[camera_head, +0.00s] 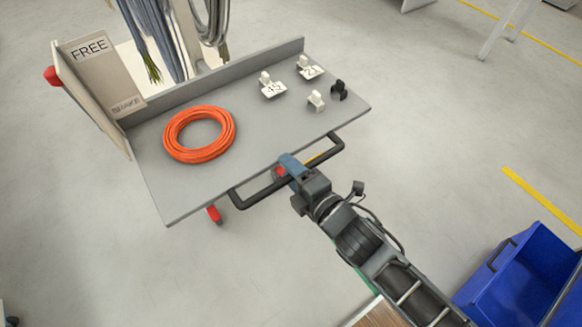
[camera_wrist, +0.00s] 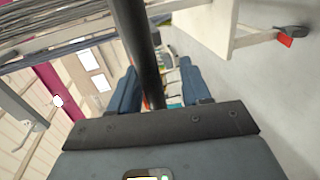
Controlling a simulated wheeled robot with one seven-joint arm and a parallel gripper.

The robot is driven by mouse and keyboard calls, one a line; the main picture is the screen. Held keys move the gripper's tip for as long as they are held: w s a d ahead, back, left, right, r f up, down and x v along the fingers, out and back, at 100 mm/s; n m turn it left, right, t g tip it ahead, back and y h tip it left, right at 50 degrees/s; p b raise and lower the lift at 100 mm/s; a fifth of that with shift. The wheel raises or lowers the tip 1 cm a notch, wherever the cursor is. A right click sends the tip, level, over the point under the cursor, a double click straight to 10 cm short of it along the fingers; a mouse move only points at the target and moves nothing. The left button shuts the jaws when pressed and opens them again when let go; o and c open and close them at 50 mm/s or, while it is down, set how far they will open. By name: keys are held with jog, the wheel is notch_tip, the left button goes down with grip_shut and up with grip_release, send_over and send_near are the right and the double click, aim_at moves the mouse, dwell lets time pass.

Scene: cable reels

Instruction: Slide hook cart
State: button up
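The hook cart (camera_head: 255,95) is a grey flat-topped cart with a raised back edge and a board marked FREE at its left end. A black bar handle (camera_head: 258,196) runs along its near side. My gripper (camera_head: 291,166) is at the middle of this handle, with its blue fingers reaching over it. In the wrist view the dark handle bar (camera_wrist: 136,45) passes between the two fingers of my gripper (camera_wrist: 160,70), nearer the left finger. A gap shows between the bar and the right finger, so the gripper is open around it.
An orange cable coil (camera_head: 200,134), white numbered tags (camera_head: 272,88) and a black clip (camera_head: 339,91) lie on the cart top. Grey cables (camera_head: 155,35) hang at the back. A blue bin (camera_head: 520,275) stands at lower right. Floor right of the cart is clear.

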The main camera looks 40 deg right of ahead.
jog(key=shift+r, duration=0.15)
dwell(0.4)
jog(key=v, duration=0.7)
jog(key=shift+s+b, duration=0.4)
jog(key=shift+b, duration=0.05)
jog(key=s+r+m, duration=0.6)
jog(key=s+m, duration=0.3)
jog(key=s, duration=0.2)
jog(key=s+r+m, duration=0.6)
jog(key=s+m, duration=0.3)
jog(key=s, duration=0.2)
jog(key=shift+s+r+g, duration=0.2)
jog(key=shift+r+g, duration=0.2)
